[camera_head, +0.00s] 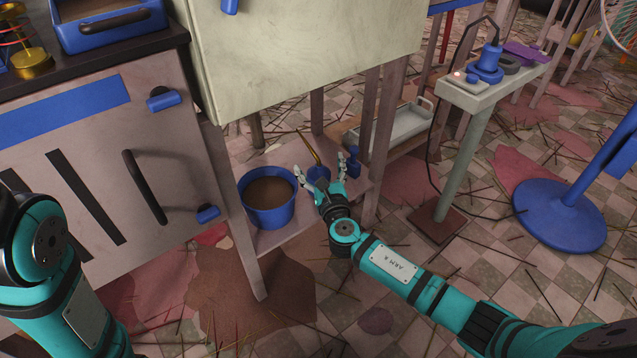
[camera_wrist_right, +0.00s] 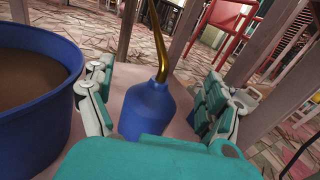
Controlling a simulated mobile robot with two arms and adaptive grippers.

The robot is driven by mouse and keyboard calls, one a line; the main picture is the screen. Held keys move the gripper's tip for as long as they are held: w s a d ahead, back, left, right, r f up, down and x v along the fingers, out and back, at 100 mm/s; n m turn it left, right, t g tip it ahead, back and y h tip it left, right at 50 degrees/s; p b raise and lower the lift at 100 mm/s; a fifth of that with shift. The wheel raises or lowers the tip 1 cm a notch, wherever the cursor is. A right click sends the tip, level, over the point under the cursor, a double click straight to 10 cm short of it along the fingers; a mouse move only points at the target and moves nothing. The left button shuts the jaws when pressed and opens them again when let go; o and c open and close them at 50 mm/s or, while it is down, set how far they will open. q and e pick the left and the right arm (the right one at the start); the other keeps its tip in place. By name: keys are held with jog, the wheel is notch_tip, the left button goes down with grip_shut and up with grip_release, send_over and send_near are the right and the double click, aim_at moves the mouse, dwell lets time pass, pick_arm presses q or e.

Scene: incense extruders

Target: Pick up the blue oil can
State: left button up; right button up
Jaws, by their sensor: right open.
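The blue oil can (camera_wrist_right: 148,108) stands upright on a low pinkish shelf (camera_head: 285,158). It has a round blue body and a thin gold spout rising from its top. In the head view the oil can (camera_head: 318,174) is partly hidden behind my right gripper (camera_head: 322,182). My right gripper (camera_wrist_right: 157,105) is open, with its fingers on either side of the can in the right wrist view. I cannot tell whether the fingers touch it. My left arm shows at the lower left of the head view, but its gripper is out of view.
A blue bucket of brown stuff (camera_head: 268,194) stands just left of the can. A small blue item (camera_head: 353,163) is on its right. Shelf legs (camera_head: 371,150) and the pale cabinet above (camera_head: 300,50) bound the space. A grey tray (camera_head: 398,124) lies behind.

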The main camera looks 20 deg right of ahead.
jog(key=shift+w, duration=0.7)
jog(key=shift+r, duration=0.15)
jog(key=c, duration=1.6)
